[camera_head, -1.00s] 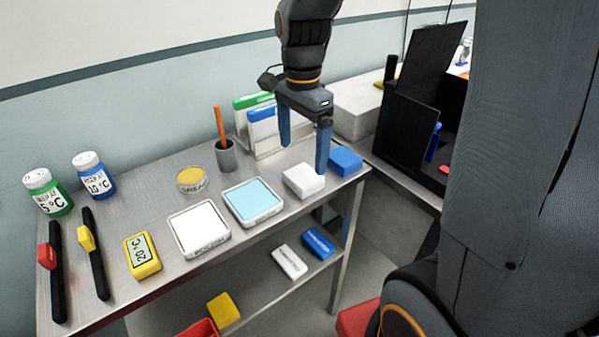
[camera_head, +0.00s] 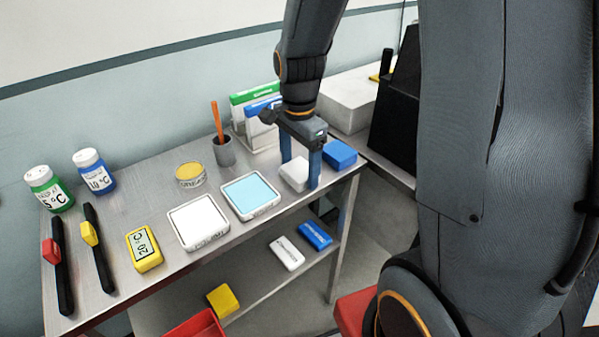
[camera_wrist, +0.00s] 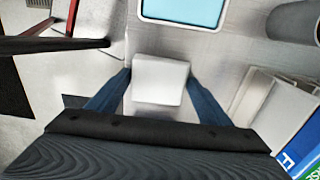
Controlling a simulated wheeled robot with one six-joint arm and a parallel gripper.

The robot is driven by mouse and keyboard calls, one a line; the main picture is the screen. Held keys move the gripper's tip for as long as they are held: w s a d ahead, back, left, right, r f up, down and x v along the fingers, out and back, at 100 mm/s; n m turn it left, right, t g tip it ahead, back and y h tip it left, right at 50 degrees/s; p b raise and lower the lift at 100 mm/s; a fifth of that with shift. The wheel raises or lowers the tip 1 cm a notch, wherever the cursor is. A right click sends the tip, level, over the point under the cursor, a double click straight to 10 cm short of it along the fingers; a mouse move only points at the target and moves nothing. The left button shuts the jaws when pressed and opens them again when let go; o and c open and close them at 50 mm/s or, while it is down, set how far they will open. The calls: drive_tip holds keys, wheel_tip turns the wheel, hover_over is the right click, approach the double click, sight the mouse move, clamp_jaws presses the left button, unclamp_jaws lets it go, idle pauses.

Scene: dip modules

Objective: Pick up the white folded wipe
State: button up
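The white folded wipe (camera_head: 295,172) is a small white block near the right end of the metal table. My gripper (camera_head: 300,170) is lowered over it, with one blue finger on either side. The gripper is open. In the head view the near finger hides part of the wipe.
A blue block (camera_head: 340,154) sits close to the right of my gripper. A tray with a light blue pad (camera_head: 250,193) and one with a white pad (camera_head: 198,221) lie to the left. A cup (camera_head: 223,152) and upright boxes (camera_head: 250,98) stand behind. The table's front edge is close.

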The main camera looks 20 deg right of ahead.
sight(299, 168)
drive_tip(key=c, duration=0.6)
drive_tip(key=shift+o, duration=0.2)
drive_tip(key=shift+r, duration=0.1)
wheel_tip(299, 168, up, 10)
drive_tip(key=b, duration=0.1)
drive_tip(key=shift+b, duration=0.35)
